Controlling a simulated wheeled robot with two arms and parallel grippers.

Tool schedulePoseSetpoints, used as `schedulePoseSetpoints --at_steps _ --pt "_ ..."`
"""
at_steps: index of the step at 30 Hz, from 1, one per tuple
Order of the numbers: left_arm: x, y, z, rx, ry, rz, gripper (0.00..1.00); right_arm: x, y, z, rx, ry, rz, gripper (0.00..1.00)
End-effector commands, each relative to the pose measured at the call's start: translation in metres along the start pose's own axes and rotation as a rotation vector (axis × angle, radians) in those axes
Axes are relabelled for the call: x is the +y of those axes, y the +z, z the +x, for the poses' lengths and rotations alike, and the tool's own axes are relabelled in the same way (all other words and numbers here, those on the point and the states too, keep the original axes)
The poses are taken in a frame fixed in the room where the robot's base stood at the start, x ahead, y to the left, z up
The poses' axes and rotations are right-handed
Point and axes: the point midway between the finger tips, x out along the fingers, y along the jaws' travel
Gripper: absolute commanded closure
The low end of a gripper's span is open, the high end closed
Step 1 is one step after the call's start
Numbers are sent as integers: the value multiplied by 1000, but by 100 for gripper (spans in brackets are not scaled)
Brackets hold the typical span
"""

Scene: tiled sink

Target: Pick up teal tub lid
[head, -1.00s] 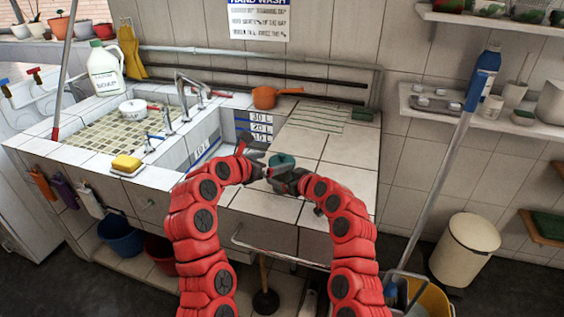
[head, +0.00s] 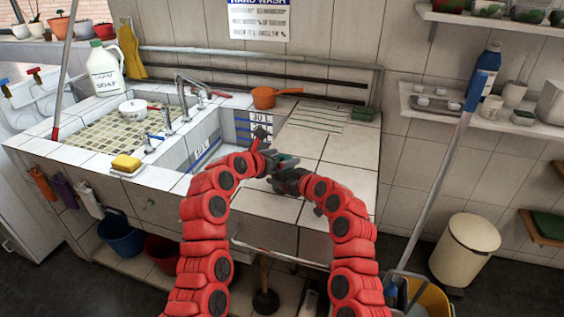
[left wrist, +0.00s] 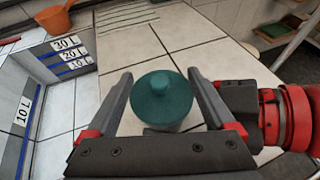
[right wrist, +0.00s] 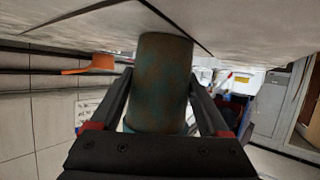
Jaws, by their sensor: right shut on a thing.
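The teal tub lid (left wrist: 160,98), round with a small knob, sits on top of the tub (right wrist: 163,75), which shows a mottled teal-brown side in the right wrist view. In the head view the teal tub and lid (head: 286,160) are small and partly hidden by my grippers. My left gripper (head: 264,143) is open above the tub; in the left wrist view its fingers (left wrist: 160,75) lie on either side of the lid with no clear contact. My right gripper (right wrist: 163,85) is shut on the tub's side, low over the tiled counter.
The white tiled counter (head: 340,165) is clear to the right of the tub. The sink basin with litre marks (head: 203,150) lies to the left. An orange pan (head: 265,98) stands behind. A mop handle (head: 440,175) leans at the right, in front of the counter.

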Motion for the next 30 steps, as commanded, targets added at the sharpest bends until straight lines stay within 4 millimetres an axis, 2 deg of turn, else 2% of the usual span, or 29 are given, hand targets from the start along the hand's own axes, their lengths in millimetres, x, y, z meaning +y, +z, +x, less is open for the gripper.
schedulePoseSetpoints --at_steps 1,12,13,24,26,30 --pt "0 -1 0 2 0 0 31 0 0 0 0 0 0 85" --pt "1 -3 1 7 0 -1 97 0 -1 0 1 1 -1 85" --pt "0 -3 1 7 0 -1 100 0 -1 0 1 1 -1 85" --pt "0 -4 1 11 -1 -1 100 0 -1 0 3 1 -1 85" --pt "0 1 -1 10 -1 0 100 0 -2 0 4 1 -1 85" --pt "1 24 -11 5 2 3 100 0 -1 0 3 1 -1 85"
